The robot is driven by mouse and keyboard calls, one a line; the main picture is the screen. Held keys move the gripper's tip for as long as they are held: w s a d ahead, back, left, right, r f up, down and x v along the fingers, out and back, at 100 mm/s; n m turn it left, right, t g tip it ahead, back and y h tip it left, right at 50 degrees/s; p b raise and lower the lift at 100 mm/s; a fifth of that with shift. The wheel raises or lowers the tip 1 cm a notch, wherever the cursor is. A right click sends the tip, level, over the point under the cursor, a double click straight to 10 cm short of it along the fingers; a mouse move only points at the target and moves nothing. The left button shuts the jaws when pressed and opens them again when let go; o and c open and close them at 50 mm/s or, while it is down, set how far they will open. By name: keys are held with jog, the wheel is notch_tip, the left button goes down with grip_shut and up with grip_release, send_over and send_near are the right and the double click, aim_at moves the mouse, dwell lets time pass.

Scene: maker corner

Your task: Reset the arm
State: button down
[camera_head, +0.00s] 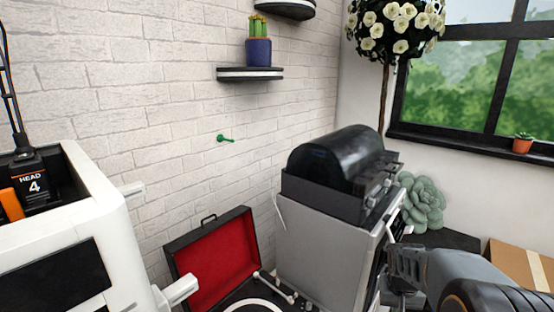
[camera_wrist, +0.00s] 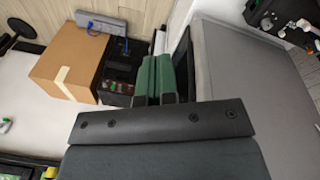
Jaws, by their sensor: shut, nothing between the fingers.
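My gripper (camera_head: 396,262) is at the lower right of the head view, in front of the grey cabinet's right side, with my arm reaching in from the right edge. In the wrist view my gripper (camera_wrist: 156,62) shows two green-padded fingers side by side and shut, with nothing visible between them. The fingers lie between a cardboard box on the left and a large grey panel on the right. The exact gap from the fingertips to the cabinet cannot be told.
A grey cabinet (camera_head: 318,250) carries a black domed machine (camera_head: 335,160). A red-lined record player (camera_head: 212,262) stands open left of it, beside a white printer (camera_head: 105,200). A cardboard box (camera_head: 522,262) and a succulent (camera_head: 422,203) are at right.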

jog(key=s+a+r+n+t+p, duration=0.1)
jog(key=s+a+r+p, duration=0.3)
jog(key=a+r, duration=0.3)
jog(key=s+a+r+n+t+y+p, duration=0.1)
jog(key=s+a+r+p, duration=0.4)
jog(key=r, duration=0.5)
jog(key=shift+s+a+r+n+t+y, duration=0.35)
jog(key=shift+s+a+n, duration=0.25)
jog(key=shift+s+a, duration=0.5)
jog(key=shift+w+a, duration=0.15)
